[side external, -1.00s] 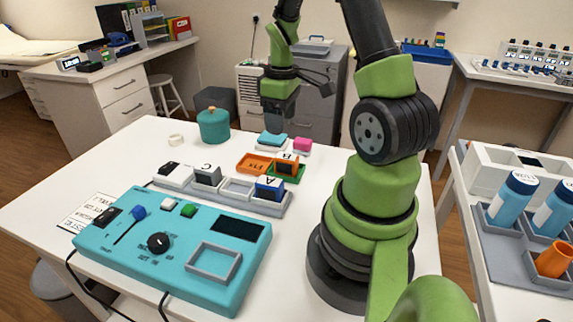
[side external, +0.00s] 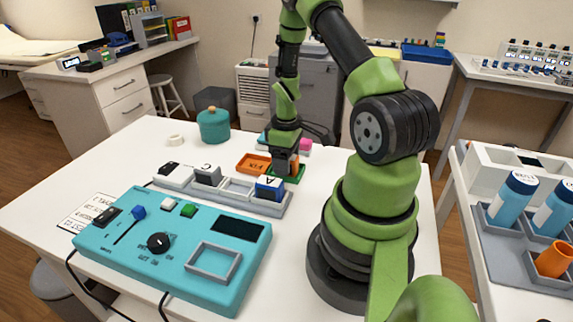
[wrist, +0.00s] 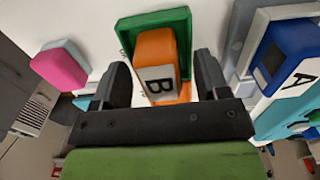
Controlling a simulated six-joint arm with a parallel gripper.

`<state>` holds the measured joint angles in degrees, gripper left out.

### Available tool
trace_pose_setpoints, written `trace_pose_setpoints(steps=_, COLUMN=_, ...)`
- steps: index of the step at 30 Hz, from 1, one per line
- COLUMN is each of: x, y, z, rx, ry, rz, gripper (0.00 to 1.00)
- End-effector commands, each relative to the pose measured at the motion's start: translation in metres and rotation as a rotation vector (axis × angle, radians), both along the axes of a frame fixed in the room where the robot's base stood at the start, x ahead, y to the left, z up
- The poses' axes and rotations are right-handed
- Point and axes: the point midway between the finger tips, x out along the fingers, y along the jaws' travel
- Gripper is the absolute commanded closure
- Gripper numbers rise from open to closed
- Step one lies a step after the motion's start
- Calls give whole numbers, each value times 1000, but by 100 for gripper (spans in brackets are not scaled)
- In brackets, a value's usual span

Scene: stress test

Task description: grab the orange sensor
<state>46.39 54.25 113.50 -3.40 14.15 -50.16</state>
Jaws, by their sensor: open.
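The orange sensor (wrist: 155,47), a block with a white face marked B, sits in a green tray (wrist: 124,36). In the wrist view my gripper (wrist: 161,66) is open, with one dark finger on each side of the block and gaps beside it. In the side view my gripper (side external: 285,163) is low over the green tray (side external: 293,179) and hides most of the sensor; a sliver of orange (side external: 296,161) shows at its right.
A blue block marked A (side external: 269,187) and a block marked C (side external: 208,174) stand in a grey rack close in front. An orange tray (side external: 247,166) lies left of my gripper, a pink block (side external: 306,144) behind. A teal console (side external: 125,255) fills the front.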

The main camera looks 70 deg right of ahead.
Motion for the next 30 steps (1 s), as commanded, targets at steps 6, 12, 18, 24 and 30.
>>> trace_pose_setpoints(steps=6, x=0, y=0, z=0, rx=0, ry=-1, rz=0, gripper=34)
trace_pose_setpoints(steps=12, x=0, y=0, z=0, rx=0, ry=0, rz=0, gripper=80)
trace_pose_setpoints(steps=18, x=0, y=0, z=0, rx=0, ry=0, rz=0, gripper=88)
trace_pose_setpoints(steps=24, x=0, y=0, z=5, rx=-1, ry=-1, rz=0, gripper=88)
trace_pose_setpoints(steps=30, x=1, y=-1, z=27, rx=-4, ry=-4, rz=0, gripper=88)
